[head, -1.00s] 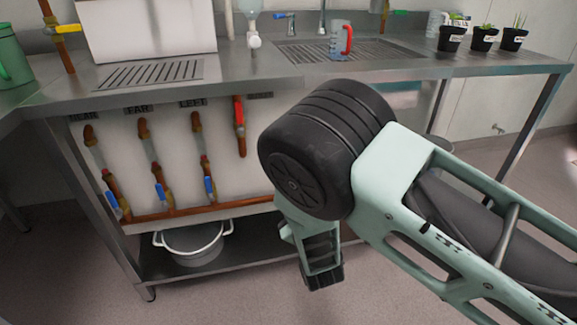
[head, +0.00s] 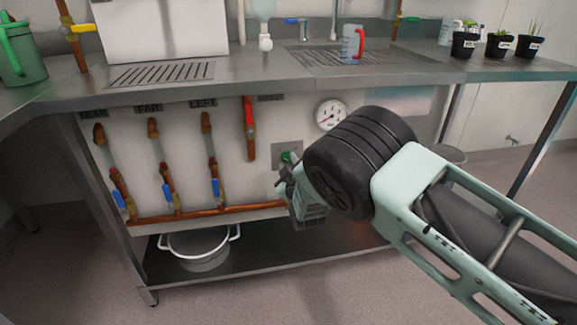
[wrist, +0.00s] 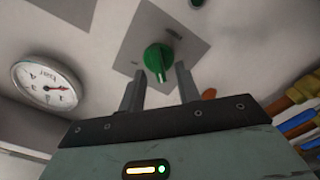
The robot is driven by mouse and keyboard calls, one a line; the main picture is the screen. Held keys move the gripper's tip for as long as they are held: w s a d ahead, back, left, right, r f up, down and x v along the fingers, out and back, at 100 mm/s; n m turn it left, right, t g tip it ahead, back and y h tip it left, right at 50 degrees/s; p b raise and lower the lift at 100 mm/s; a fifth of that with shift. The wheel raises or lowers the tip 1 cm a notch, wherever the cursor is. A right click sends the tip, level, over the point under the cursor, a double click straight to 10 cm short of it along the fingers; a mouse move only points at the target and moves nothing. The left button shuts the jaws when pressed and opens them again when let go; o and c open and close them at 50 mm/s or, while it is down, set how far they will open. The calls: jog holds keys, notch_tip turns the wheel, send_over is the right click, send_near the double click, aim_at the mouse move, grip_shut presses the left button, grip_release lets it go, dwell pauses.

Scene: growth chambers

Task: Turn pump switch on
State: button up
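The pump switch is a green rotary knob (wrist: 158,57) on a grey square plate (wrist: 185,28) in the wrist view. In the head view the knob (head: 289,156) shows on the panel under the counter, partly hidden by my gripper. My gripper (wrist: 160,72) is open, with one finger on each side of the knob's lower end in the wrist view. A gap shows between the knob and each finger. My gripper (head: 284,180) is close to the panel at the plate; the exact depth is hard to tell.
A round pressure gauge (head: 331,115) is up and right of the switch; it also shows in the wrist view (wrist: 46,83). Copper pipes with blue-handled valves (head: 168,188) and a red-handled pipe (head: 249,128) are to the left. A white pot (head: 200,248) sits on the lower shelf (head: 290,262).

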jog(key=shift+w+a, duration=0.1)
jog(key=shift+w, duration=0.2)
grip_shut()
